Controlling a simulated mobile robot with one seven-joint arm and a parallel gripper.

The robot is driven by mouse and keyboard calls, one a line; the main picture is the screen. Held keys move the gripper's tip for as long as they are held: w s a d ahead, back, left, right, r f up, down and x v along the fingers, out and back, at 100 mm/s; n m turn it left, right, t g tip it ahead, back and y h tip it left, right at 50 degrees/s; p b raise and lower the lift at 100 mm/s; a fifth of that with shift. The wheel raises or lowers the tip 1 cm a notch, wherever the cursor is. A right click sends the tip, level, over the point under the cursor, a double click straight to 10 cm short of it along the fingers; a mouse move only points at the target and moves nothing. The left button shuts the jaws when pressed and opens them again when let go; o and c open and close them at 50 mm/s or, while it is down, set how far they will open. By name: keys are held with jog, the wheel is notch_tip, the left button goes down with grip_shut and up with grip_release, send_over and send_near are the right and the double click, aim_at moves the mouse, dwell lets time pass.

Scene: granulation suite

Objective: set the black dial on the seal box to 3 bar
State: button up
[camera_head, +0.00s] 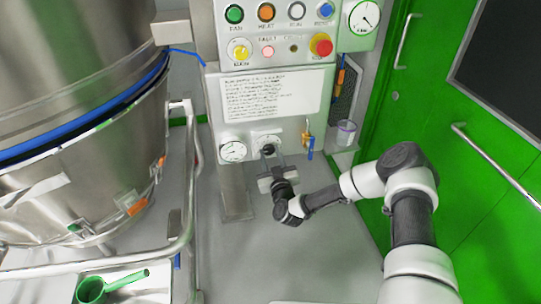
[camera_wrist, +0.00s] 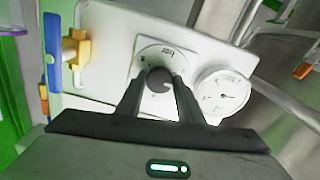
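The black dial (camera_head: 268,149) sits on a white scale plate on the pale seal box (camera_head: 291,133), low on the panel column. In the wrist view the dial (camera_wrist: 160,79) shows as a dark round knob between the fingertips of my gripper (camera_wrist: 161,82). The two fingers lie along either side of it and appear to touch it. In the head view my gripper (camera_head: 269,156) reaches up to the dial from below. A round white gauge (camera_head: 233,151) is beside the dial; it also shows in the wrist view (camera_wrist: 222,92). Scale marks and needle are too small to read.
A control panel (camera_head: 281,47) with buttons and a red knob is above, over a text placard (camera_head: 270,96). A yellow and blue valve (camera_head: 308,140) hangs right of the dial. A steel vessel (camera_head: 80,130) with a rail (camera_head: 193,170) stands left, a green door (camera_head: 440,130) right.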

jog(key=shift+m+b, duration=0.3)
jog(key=m+b, duration=0.2)
jog(key=m, duration=0.2)
jog(key=shift+f+m+b, duration=0.15)
jog(key=shift+m+b, duration=0.15)
jog(key=shift+b, duration=0.1)
jog(key=m+b, duration=0.1)
jog(key=m, duration=0.2)
jog(key=shift+b, duration=0.4)
jog(key=shift+m+b, duration=0.7)
jog(key=shift+m, duration=1)
jog(key=o, duration=1.1)
jog(key=shift+s, duration=0.1)
